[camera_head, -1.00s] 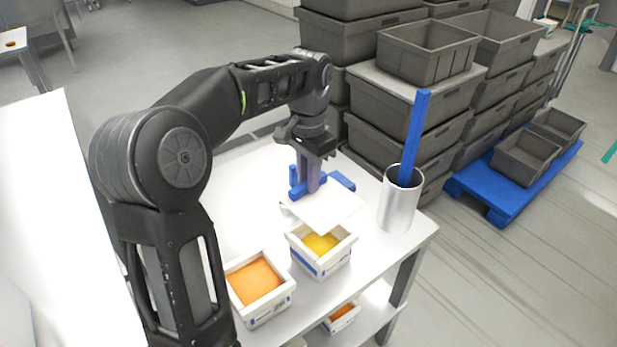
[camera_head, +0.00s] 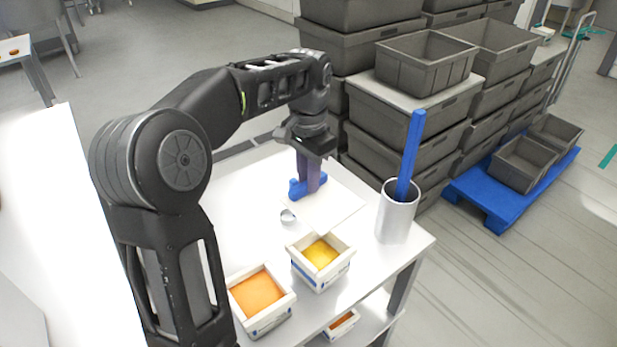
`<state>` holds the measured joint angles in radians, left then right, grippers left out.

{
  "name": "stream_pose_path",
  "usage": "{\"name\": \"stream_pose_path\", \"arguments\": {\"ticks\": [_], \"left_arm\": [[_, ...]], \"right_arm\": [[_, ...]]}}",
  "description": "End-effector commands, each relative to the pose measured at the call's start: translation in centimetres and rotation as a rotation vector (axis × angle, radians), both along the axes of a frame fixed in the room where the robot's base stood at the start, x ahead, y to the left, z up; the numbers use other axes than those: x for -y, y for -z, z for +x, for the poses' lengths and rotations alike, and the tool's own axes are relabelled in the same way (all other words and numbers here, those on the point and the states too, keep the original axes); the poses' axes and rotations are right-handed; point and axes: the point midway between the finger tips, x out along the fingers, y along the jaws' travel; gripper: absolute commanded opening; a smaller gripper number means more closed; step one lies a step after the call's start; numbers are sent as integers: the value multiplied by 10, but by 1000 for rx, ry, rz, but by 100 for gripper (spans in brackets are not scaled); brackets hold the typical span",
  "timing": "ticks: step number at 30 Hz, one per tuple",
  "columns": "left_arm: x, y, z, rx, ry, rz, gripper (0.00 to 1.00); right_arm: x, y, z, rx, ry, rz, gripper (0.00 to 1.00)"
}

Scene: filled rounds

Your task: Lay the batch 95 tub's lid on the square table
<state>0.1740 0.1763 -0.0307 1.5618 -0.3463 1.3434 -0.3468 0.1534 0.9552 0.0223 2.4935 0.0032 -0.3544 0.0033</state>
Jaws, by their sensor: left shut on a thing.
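My left gripper (camera_head: 308,188) is shut on the blue handle (camera_head: 296,188) of a white square lid (camera_head: 338,214). The lid is behind an uncovered white tub with yellow filling (camera_head: 320,254), over the white table (camera_head: 232,222). I cannot tell whether the lid touches the tabletop. A second uncovered white tub with orange filling (camera_head: 256,292) stands at the front left. The tubs' labels are too small to read, so the batch numbers cannot be told. My right gripper is not in view.
A metal cylinder (camera_head: 397,222) holding a blue bar (camera_head: 411,150) stands at the table's right corner. A small round metal thing (camera_head: 288,217) lies beside the lid. Another small tub (camera_head: 341,324) is on the lower shelf. Grey crates (camera_head: 405,140) stand stacked behind the table.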

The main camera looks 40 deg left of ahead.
Motion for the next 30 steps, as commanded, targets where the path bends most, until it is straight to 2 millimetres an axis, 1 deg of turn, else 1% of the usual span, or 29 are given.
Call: {"name": "stream_pose_path", "arguments": {"ticks": [6,8,10,11,14,15,17,18,21,24,27,30], "left_arm": [[1,1,1,0,-1,0,0],[5,4,3,-2,-4,-1,0],[14,12,8,-3,-13,0,0],[20,16,11,-2,-18,-1,0],[48,36,23,-5,-49,-1,0],[63,46,29,-5,-65,-1,0],[85,61,36,-5,-91,0,0],[101,72,40,-6,-109,1,0],[137,95,46,-6,-152,2,0],[162,110,49,-2,-188,0,0],[174,117,49,-1,-207,0,0],[176,118,50,1,-213,0,0]], "right_arm": [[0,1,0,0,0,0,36],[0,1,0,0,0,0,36],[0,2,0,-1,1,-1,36],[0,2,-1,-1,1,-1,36],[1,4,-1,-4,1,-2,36],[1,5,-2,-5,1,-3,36],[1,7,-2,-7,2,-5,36],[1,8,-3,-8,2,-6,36],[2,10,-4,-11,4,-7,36],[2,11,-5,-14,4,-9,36],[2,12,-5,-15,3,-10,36],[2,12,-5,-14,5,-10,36]]}}
